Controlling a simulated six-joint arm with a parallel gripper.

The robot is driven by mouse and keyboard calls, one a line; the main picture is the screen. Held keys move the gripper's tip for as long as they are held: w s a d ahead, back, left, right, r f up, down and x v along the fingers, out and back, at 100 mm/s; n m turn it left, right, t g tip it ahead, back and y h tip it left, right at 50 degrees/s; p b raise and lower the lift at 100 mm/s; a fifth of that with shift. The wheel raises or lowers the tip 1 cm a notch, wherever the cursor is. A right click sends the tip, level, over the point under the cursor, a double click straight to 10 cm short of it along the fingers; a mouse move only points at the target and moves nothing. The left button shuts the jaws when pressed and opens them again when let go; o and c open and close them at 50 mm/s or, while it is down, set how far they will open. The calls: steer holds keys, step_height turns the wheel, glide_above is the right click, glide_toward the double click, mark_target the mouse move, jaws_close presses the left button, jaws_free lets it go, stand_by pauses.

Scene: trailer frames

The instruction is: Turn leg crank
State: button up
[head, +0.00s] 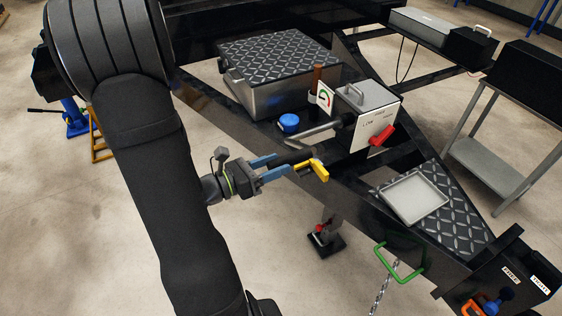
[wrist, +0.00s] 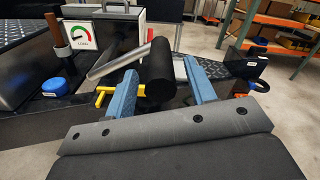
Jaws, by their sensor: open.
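In the wrist view the silver arm (wrist: 118,62) comes in from the left, behind the black grip (wrist: 160,72). My gripper (head: 282,165) has blue fingers spread apart. In the wrist view my gripper (wrist: 162,84) has one finger on each side of the grip, with visible gaps, so the grip is between them but not clamped. A yellow handle (head: 312,170) sits close beyond the fingertips, partly hidden behind the left finger in the wrist view.
A blue cap (head: 289,122) and a brown upright handle (head: 316,78) stand close to the crank on the black trailer frame. A white tray (head: 388,197) and green handle (head: 401,262) lie lower right.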

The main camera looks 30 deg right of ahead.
steer(key=shift+d, duration=1.15)
jaws_close()
